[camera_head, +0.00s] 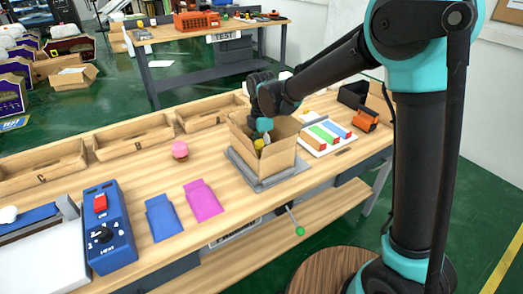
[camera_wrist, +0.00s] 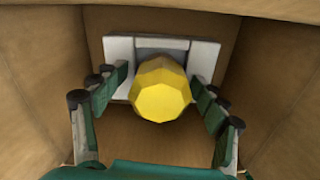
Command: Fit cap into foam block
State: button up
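The yellow faceted cap (camera_wrist: 160,90) is centred between the fingertips of my gripper (camera_wrist: 161,85) in the wrist view. The cap also shows as a yellow spot (camera_head: 258,145) in the head view, inside the box below my gripper (camera_head: 263,132). A pale block with a grey recess, apparently the foam block (camera_wrist: 205,52), lies beyond the cap in the wrist view. The cap overlaps the recess's lower part; I cannot tell whether it is seated there.
The cardboard box (camera_head: 274,168) has walls close around my gripper and stands on a grey plate. Coloured bars on a white tray (camera_head: 325,136) and an orange object (camera_head: 365,119) stand right of it.

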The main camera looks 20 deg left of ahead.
aim_at(262, 142)
notch_tip(262, 142, up, 13)
jog(key=shift+f, duration=0.15)
dwell(0.4)
